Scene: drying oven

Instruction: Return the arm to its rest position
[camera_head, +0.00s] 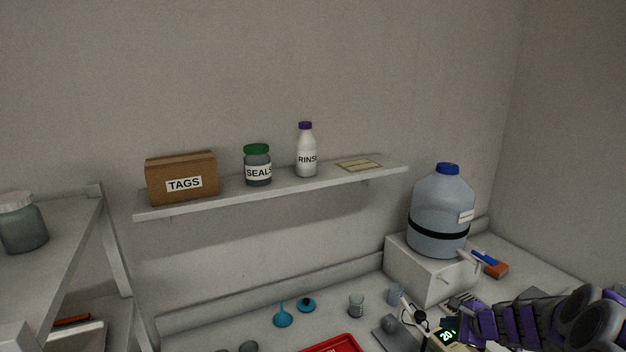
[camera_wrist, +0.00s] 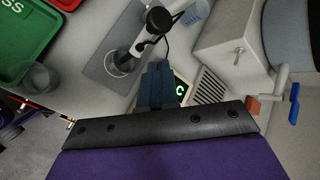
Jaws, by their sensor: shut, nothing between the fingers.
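My arm, purple and black, reaches in from the lower right of the head view. My gripper (camera_wrist: 158,78) shows at the centre of the wrist view as dark blue fingers. They are shut together with nothing between them. In the wrist view the gripper hangs over a device with a green lit display (camera_wrist: 180,90), hiding part of it. In the head view the display (camera_head: 447,336) reads about 20 and is just left of my arm.
A box-like stand (camera_head: 425,273) carries a large blue-capped jug (camera_head: 440,215) behind my arm. A wall shelf (camera_head: 235,203) holds a TAGS box (camera_head: 182,180), a SEALS jar (camera_head: 257,165) and a RINSE bottle (camera_head: 306,152). A red tray (camera_head: 335,344) lies on the bench.

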